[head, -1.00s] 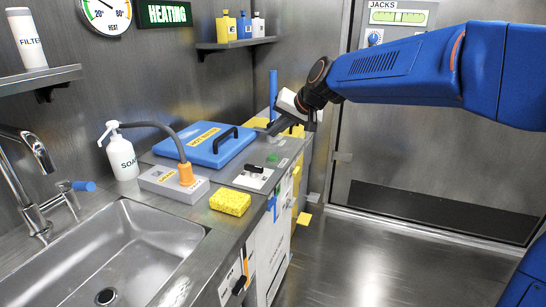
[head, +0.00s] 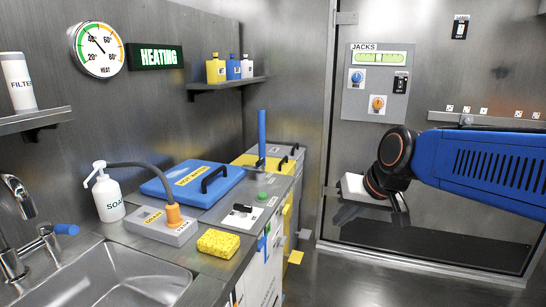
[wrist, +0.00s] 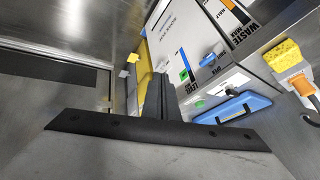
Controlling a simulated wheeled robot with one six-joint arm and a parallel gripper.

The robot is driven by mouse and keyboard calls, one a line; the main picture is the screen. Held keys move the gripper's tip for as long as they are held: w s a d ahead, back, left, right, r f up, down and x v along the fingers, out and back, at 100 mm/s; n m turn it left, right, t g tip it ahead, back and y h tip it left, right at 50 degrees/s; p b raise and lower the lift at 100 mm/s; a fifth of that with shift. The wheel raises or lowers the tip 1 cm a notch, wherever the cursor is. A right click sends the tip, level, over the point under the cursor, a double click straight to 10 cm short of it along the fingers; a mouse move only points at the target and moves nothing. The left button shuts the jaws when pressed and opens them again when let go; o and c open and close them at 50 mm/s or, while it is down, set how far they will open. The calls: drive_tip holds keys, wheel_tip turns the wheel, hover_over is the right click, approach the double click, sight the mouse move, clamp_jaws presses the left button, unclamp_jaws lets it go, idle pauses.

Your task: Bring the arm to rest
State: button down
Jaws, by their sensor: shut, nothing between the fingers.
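My blue arm (head: 485,170) reaches in from the right in the head view, with its dark wrist joint bent downward. My gripper (head: 345,214) hangs in free air before the grey wall panel, right of the counter and apart from it. A white block sits on the wrist just above it. In the wrist view the dark fingers of my gripper (wrist: 160,92) stand together, shut and empty, above a wide black bar. The finger ends are small and partly hidden in the head view.
A jacks panel (head: 378,82) is on the back wall. Floor between counter and arm is clear.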

drive_tip(key=s+d+f+h, duration=0.1)
drive_tip(key=s+d+f, duration=0.2)
drive_tip(key=s, duration=0.3)
drive_tip(key=s+d+f+h, duration=0.1)
drive_tip(key=s+d+f, duration=0.3)
drive_tip(key=s, duration=0.3)
drive_tip(key=s+d+f+g+h, duration=0.1)
drive_tip(key=s+d+f, duration=0.2)
drive_tip(key=s+d, duration=0.2)
drive_tip(key=shift+s+f, duration=0.4)
drive_tip(key=shift+s, duration=0.35)
idle(5.4)
